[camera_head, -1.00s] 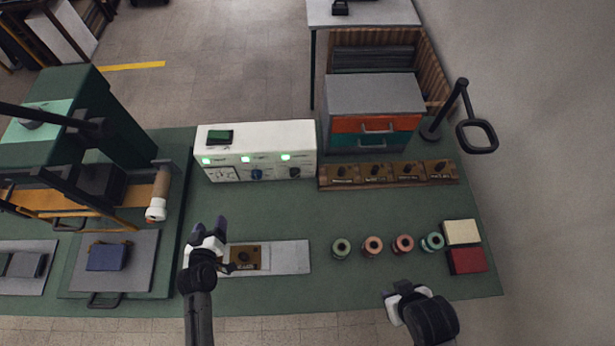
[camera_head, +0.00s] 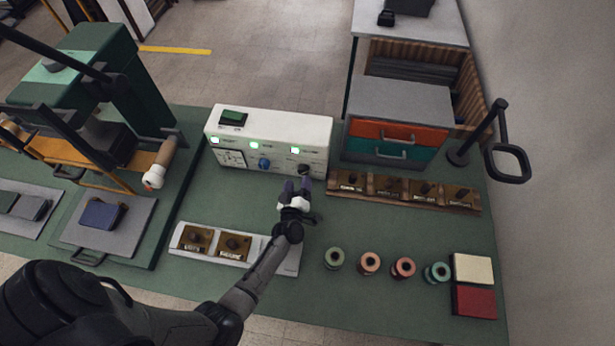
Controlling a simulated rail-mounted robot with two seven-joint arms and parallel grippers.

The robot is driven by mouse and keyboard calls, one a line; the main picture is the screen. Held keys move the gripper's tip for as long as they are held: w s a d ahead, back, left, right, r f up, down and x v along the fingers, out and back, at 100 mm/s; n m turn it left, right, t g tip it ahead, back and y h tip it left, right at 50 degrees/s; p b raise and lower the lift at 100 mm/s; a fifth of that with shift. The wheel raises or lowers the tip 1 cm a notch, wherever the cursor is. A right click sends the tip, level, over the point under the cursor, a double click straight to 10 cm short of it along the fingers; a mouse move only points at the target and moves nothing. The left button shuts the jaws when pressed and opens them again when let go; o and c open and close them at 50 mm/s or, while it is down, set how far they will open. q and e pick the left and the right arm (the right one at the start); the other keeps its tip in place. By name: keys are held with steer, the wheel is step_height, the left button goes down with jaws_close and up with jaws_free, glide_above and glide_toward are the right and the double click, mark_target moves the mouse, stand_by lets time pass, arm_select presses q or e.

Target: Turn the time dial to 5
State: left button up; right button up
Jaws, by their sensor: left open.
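The white control box (camera_head: 226,134) stands at the back middle of the green table. Its front carries a blue knob (camera_head: 264,163), a black knob (camera_head: 304,170) at the right, a gauge at the left and several lit green indicators. The labels are too small to read, so I cannot tell which knob is the time dial. My left gripper (camera_head: 297,185) is open and empty, just in front of the black knob, its fingers pointing at the panel. I cannot tell whether they touch it. My right gripper is out of view.
A white tray (camera_head: 285,265) with two brown blocks lies beneath my left arm. A wooden rack (camera_head: 336,187) and an orange-and-teal drawer unit (camera_head: 400,98) stand right of the box. Several spools (camera_head: 369,264) sit at the front right. A green press (camera_head: 125,75) stands left.

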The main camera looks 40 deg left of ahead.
arm_select(q)
steer(key=b, duration=0.6)
glide_toward(302, 173)
steer(key=shift+w+a+f, duration=0.15)
steer(key=shift+w+a, duration=0.05)
steer(key=shift+w, duration=0.25)
steer(key=shift+w+a+f, duration=0.1)
steer(key=shift+w+a, duration=0.15)
steer(key=shift+w, duration=0.2)
steer(key=x, duration=0.2)
steer(key=b+x, duration=0.1)
steer(key=x, duration=0.2)
steer(key=shift+w+a+r, duration=0.15)
steer(key=shift+w+r, duration=0.15)
steer(key=shift+w, duration=0.05)
steer(key=shift+w+a+b, duration=0.25)
steer(key=shift+w+b, duration=0.2)
steer(key=shift+b, duration=0.05)
steer(key=shift+w+a+r, duration=0.1)
steer(key=shift+w+a, duration=0.1)
steer(key=shift+w, duration=0.1)
steer(key=shift+c, duration=0.3)
steer(key=c, duration=0.9)
steer(key=shift+o, duration=0.2)
